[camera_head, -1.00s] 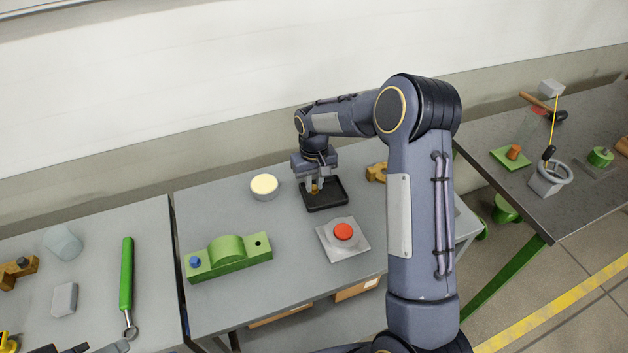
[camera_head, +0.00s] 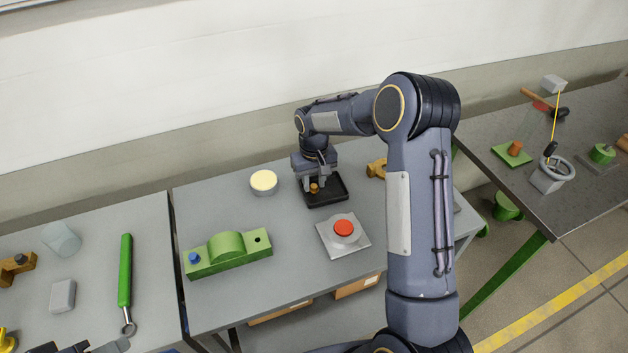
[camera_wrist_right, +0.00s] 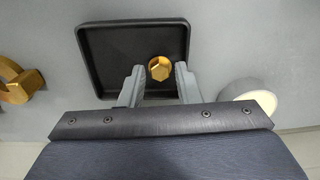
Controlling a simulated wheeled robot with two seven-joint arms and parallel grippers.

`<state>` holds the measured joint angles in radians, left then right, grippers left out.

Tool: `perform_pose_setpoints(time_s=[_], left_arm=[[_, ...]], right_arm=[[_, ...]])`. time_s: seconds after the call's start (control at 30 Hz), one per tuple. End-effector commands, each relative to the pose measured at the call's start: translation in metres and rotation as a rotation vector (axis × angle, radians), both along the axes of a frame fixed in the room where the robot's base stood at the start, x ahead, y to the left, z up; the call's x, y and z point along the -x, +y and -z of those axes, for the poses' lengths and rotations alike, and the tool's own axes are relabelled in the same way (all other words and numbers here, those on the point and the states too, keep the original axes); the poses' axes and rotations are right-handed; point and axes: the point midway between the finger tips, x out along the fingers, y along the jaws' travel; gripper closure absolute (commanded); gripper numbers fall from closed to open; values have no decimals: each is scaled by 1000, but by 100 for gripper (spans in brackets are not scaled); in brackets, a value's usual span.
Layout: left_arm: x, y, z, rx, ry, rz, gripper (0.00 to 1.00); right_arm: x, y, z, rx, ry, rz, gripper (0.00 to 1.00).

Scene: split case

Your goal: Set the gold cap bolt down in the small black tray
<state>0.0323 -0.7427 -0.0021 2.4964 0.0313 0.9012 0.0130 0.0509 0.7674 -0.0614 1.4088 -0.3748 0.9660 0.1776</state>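The gold cap bolt (camera_head: 314,188) stands inside the small black tray (camera_head: 327,204), towards its left side. In the right wrist view, the bolt's hexagonal head (camera_wrist_right: 160,68) faces the camera, close to the near wall of the tray (camera_wrist_right: 85,65). My right gripper (camera_head: 314,185) is low over the tray. Its fingers (camera_wrist_right: 159,72) are open on either side of the bolt, with a narrow gap showing at each side. At the bottom left of the head view, dark and grey parts that look like my left gripper (camera_head: 88,348) are cut off by the edge.
A round cream-topped tin (camera_head: 264,183) stands left of the tray. A red button on a grey plate (camera_head: 344,231) is in front, and a gold part (camera_head: 377,169) is to the right. A green block (camera_head: 228,253) lies front left. My right arm hides some of the table.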

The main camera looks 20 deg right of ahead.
Motion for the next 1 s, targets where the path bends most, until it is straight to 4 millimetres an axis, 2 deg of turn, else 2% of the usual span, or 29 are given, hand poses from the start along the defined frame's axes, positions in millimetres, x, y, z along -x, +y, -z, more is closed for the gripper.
perform_pose_setpoints(time_s=[0.1,0.43,0.8,1.0], left_arm=[[0,0,0,0,0,0,57],[0,0,1,0,0,0,57],[0,0,10,0,0,0,57],[0,0,11,0,0,0,57]], right_arm=[[0,0,0,0,0,0,57],[0,0,-6,0,-1,0,57],[-1,0,-64,0,-4,0,57],[0,0,-78,0,-1,0,57]])
